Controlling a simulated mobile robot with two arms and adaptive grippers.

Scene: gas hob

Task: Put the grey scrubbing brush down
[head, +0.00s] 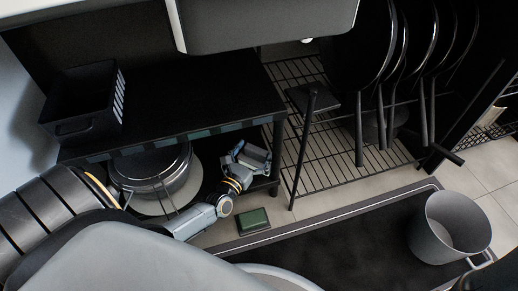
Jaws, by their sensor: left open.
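My left gripper (250,158) reaches in from the left, at the right end of the low black shelf unit. Its jaws are open, and I see nothing clearly held between them. No grey scrubbing brush can be picked out with certainty. A small dark green block (253,221) lies on the floor just below the gripper, apart from it; I cannot tell if it is the brush. A dark flat-headed tool (313,98) with a long handle is right of the gripper, by the wire rack. My right gripper is not in view.
A lidded pot (152,170) sits under the black shelf (190,103), and a black basket (84,103) stands on it. Several dark pans (360,45) stand over the wire rack (335,150). A grey bucket (449,228) stands on the dark mat (355,240), whose middle is clear.

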